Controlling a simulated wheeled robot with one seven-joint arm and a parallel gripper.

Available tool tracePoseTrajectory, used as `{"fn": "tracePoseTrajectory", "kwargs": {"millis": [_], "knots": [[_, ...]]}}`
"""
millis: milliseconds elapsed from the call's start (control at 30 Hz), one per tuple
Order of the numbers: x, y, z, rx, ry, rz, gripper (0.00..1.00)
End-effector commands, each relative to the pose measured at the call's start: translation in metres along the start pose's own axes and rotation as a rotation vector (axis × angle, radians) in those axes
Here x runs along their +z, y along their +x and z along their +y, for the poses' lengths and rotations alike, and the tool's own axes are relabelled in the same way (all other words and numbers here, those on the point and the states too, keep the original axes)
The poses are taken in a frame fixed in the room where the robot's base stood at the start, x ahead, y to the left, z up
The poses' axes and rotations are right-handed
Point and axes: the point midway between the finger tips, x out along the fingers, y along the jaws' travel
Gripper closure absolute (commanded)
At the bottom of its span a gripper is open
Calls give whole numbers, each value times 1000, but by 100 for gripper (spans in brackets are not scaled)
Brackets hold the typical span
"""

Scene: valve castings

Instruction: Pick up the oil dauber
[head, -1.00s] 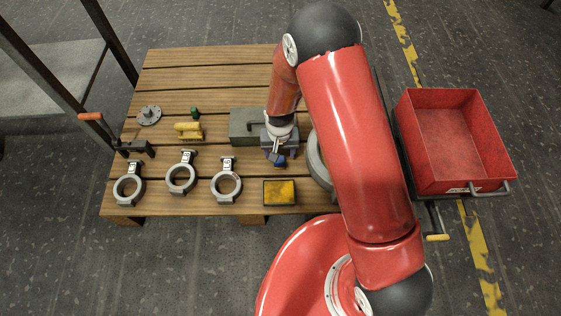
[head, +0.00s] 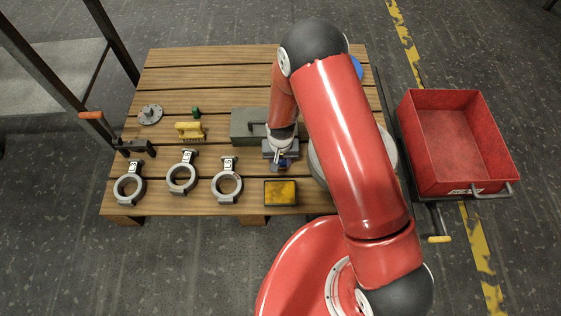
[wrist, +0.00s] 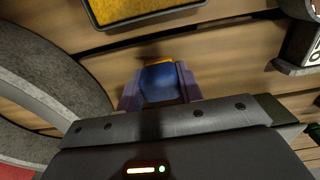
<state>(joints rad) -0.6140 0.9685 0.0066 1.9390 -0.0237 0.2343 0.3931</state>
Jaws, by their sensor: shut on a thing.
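My gripper (head: 281,163) is over the near half of the slatted table, just behind the yellow-filled tray. In the wrist view its two purple-looking fingers are shut on a blue block with a bit of yellow behind it, which I take to be the oil dauber (wrist: 160,83). The dauber's lower end is hidden, and I cannot tell whether it touches the table. In the head view the dauber is too small and covered to make out well.
The shallow yellow tray (head: 280,193) is near the front edge. Several ring castings (head: 182,177) stand left. A grey box (head: 246,125), yellow brush (head: 190,130) and green bottle (head: 196,112) lie behind. A large ring (head: 387,152) is partly behind my arm; a red bin (head: 450,140) is right.

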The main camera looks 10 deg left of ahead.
Motion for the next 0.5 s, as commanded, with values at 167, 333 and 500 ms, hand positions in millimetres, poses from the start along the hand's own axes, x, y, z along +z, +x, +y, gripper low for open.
{"fn": "tracePoseTrajectory", "kwargs": {"millis": [167, 333, 500], "knots": [[0, 0, 0, 0, 0, 0, 90], [-1, -5, 0, -1, 0, 2, 90], [-1, -26, 0, -1, 0, 4, 90]]}}
